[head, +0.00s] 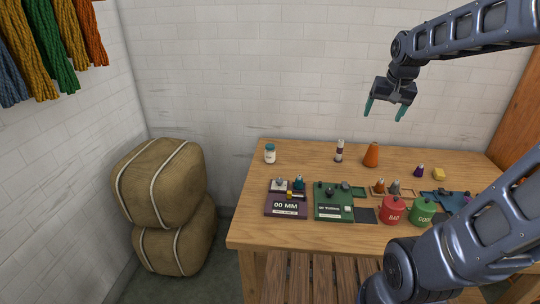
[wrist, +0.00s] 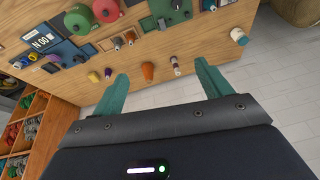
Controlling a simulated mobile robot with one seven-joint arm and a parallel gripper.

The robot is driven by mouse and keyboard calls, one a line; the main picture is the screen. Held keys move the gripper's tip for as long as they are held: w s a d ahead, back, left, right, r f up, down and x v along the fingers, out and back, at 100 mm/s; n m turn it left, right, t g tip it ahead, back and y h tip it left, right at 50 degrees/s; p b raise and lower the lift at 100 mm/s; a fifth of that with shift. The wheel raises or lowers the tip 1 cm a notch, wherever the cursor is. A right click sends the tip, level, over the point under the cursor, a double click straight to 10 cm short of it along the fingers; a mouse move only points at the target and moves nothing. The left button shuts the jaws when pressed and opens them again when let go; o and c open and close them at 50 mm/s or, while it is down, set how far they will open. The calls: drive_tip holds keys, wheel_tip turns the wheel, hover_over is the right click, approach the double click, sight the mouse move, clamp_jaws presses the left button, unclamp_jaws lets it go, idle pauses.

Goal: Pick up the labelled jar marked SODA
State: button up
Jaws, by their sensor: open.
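A small white jar with a teal lid (head: 270,154) stands upright at the back left of the wooden table. It also shows in the wrist view (wrist: 239,36), upper right. Its label is too small to read, so I cannot confirm SODA. A red pot (head: 393,211) and a green pot (head: 423,211) with other lettering stand at the front right. My gripper (head: 385,109) is open and empty, high above the table's back edge, to the right of the white jar. Its two teal fingers are spread apart in the wrist view (wrist: 161,70).
A purple panel (head: 287,208) and a green panel (head: 334,205) lie in front. Stacked bales (head: 160,185) stand left of the table.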

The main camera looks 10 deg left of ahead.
drive_tip(key=w+a+f, duration=0.2)
drive_tip(key=w+a, duration=0.4)
drive_tip(key=w, duration=0.6)
drive_tip(key=m+h, duration=0.2)
hover_over(270, 151)
drive_tip(key=a, duration=0.2)
wheel_tip(270, 151, down, 29)
drive_tip(key=x, duration=0.5)
drive_tip(key=shift+s+d+f, duration=0.15)
drive_tip(key=shift+s+d, duration=0.05)
drive_tip(key=shift+s, duration=0.1)
drive_tip(key=shift+s+x, duration=0.2)
drive_tip(key=shift+x, duration=1.15)
drive_tip(key=shift+s+x, duration=0.25)
drive_tip(key=shift+x, duration=1.15)
drive_tip(key=shift+a, duration=0.1)
drive_tip(key=c, duration=1.2)
